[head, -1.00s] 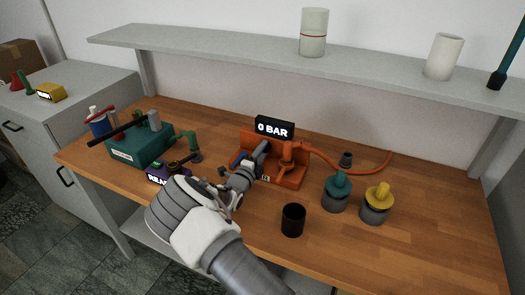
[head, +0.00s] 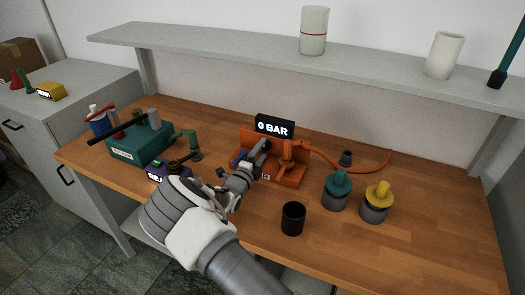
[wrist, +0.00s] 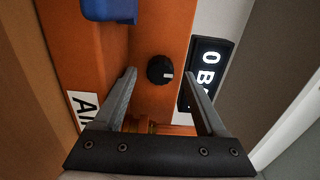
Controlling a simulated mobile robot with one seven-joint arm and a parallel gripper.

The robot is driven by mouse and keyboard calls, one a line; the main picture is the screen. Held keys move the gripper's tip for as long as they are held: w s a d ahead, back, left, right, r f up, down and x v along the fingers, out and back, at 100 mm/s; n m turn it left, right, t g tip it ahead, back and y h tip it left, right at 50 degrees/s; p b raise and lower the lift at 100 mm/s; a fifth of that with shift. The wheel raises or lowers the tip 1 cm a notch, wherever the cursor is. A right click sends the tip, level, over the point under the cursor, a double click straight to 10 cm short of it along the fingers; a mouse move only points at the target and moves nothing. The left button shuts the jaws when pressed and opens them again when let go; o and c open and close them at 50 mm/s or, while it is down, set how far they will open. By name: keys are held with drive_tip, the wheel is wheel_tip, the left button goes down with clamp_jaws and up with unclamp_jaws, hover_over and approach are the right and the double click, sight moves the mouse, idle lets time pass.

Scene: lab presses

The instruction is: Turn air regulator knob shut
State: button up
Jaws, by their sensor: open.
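The air regulator knob (wrist: 160,70) is a small round black knob with a white mark, on the orange air unit (wrist: 160,20). In the wrist view my gripper (wrist: 160,85) is open, with one finger on each side of the knob and apart from it. In the head view the orange air unit (head: 292,178) stands at the back middle of the bench, and my gripper (head: 258,152) reaches to its front. The knob is hidden there. A black display (head: 274,127) on top reads 0 BAR; it also shows in the wrist view (wrist: 205,75).
An orange hose (head: 350,172) runs right from the unit. A black cup (head: 293,219), a teal-topped pot (head: 336,190) and a yellow-topped pot (head: 376,203) stand at the right. A teal press (head: 140,145) stands left.

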drive_tip(key=v, duration=1.6)
drive_tip(key=shift+s, duration=0.15)
drive_tip(key=s+d+r+m+g+h, duration=0.1)
drive_tip(key=s+d+r+m+g, duration=0.25)
drive_tip(key=d+m, duration=0.5)
drive_tip(key=s+d+r+m+g+h, duration=0.1)
drive_tip(key=s+d+r+m+g, duration=0.1)
drive_tip(key=d+r+m+g, duration=0.45)
drive_tip(key=s+d+r+m+g+h, duration=0.1)
drive_tip(key=s+d+r+m+g, duration=0.15)
drive_tip(key=d+m, duration=0.7)
drive_tip(key=s+r+m+y, duration=0.4)
drive_tip(key=s+r+m, duration=0.2)
drive_tip(key=s+m, duration=0.3)
drive_tip(key=s+d+r+m+t+y, duration=0.1)
drive_tip(key=s+r+m+y, duration=0.4)
drive_tip(key=s+m, duration=0.5)
drive_tip(key=shift+r+m, duration=0.65)
drive_tip(key=shift+m, duration=2.7)
drive_tip(key=shift+s, duration=0.1)
